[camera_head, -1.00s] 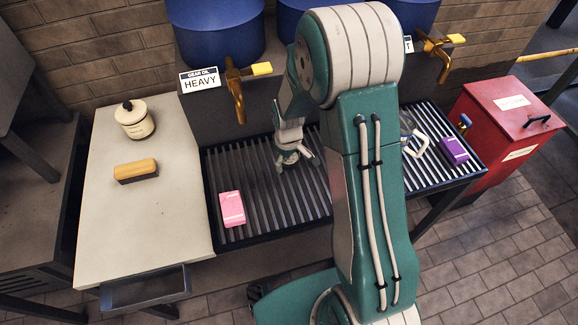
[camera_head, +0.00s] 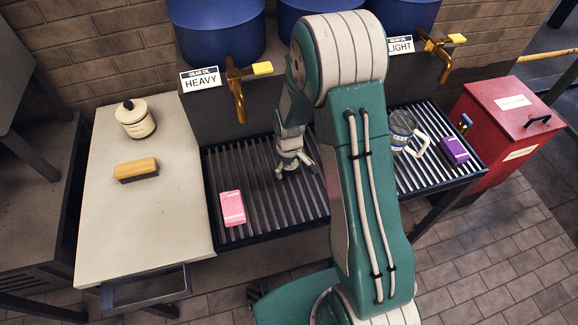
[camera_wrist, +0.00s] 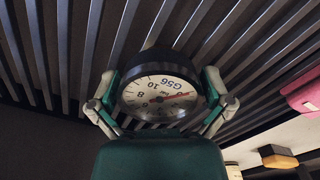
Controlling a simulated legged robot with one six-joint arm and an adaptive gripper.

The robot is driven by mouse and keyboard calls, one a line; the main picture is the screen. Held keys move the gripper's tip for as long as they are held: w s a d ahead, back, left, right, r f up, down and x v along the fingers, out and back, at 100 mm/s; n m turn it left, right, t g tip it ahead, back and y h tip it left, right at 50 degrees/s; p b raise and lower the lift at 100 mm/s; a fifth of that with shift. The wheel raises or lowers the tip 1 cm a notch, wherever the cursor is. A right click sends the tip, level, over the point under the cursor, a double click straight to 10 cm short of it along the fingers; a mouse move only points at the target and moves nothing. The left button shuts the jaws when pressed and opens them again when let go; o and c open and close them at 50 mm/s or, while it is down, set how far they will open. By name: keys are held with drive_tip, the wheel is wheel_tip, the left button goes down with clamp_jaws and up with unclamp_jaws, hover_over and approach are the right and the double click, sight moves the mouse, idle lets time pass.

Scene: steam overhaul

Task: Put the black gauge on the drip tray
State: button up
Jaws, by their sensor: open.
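The black gauge (camera_wrist: 160,97), with a white dial, shows in the wrist view between the two fingers of my gripper (camera_wrist: 160,78). My fingers are open on either side of it; whether either touches it is unclear. The slats of the drip tray (camera_wrist: 75,45) lie right behind the gauge, and it appears to rest on them. In the head view, my gripper (camera_head: 292,166) is low over the left-middle part of the slatted drip tray (camera_head: 262,205). The gauge cannot be made out clearly there.
A pink box (camera_head: 232,208) lies on the tray's left part. A glass mug (camera_head: 404,133) and a purple box (camera_head: 454,150) are at its right. The left bench (camera_head: 110,215) holds a lidded pot (camera_head: 135,120) and a brush (camera_head: 136,170). Brass taps (camera_head: 237,95) overhang the tray.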

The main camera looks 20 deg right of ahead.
drive_tip(key=shift+r, duration=0.1)
drive_tip(key=s+r+m+t, duration=0.1)
drive_tip(key=s+r, duration=0.2)
drive_tip(key=r, duration=1.7)
drive_tip(key=s+r+m+t, duration=0.2)
drive_tip(key=s+r, duration=0.4)
drive_tip(key=s, duration=0.3)
drive_tip(key=s+r+m+t, duration=0.2)
drive_tip(key=s+r, duration=0.4)
drive_tip(key=s, duration=0.3)
drive_tip(key=shift+m+t, duration=0.3)
drive_tip(key=shift+m, duration=0.2)
drive_tip(key=shift+r, duration=0.1)
